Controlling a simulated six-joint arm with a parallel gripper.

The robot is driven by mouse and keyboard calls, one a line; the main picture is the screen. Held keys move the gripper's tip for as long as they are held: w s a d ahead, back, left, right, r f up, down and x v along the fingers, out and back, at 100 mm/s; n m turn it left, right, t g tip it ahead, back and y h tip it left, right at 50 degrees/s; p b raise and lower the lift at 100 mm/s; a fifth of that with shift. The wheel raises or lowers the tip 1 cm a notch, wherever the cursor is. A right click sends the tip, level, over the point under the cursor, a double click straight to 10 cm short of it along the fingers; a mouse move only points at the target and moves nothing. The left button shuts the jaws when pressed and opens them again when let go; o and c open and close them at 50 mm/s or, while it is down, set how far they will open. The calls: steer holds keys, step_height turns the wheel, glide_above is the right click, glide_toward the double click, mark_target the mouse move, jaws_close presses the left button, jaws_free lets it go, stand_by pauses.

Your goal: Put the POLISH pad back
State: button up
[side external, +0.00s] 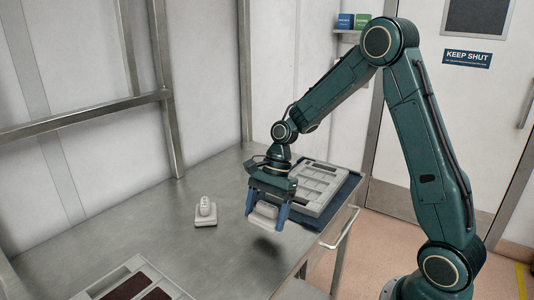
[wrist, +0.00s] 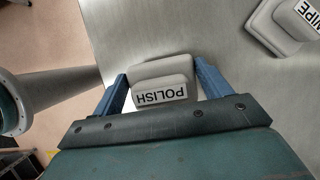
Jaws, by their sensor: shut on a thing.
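The POLISH pad (wrist: 160,82) is a pale grey block with a white label reading POLISH, upside down in the wrist view. My gripper (wrist: 163,88) is shut on it, with a blue finger on each side. In the side external view my gripper (side external: 266,212) holds the pad (side external: 263,215) above the steel table (side external: 215,262), with a shadow beneath it. A grey tray with compartments (side external: 320,206) lies on a dark blue mat behind and right of my gripper. Another tray (side external: 123,279) with dark red-brown inserts is at the lower left, partly cut off.
A second pale pad, labelled WIPE (wrist: 308,14), sits on the table left of my gripper in the side external view (side external: 205,212). A metal rail (side external: 340,228) runs along the table's right edge. The table between the WIPE pad and my gripper is clear.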

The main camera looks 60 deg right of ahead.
mark_target(266, 225)
steer(key=shift+f, duration=1.95)
steer(key=shift+f, duration=0.15)
steer(key=o, duration=0.9)
steer(key=v, duration=1.2)
steer(key=shift+a+r, duration=0.1)
steer(key=shift+r, duration=0.2)
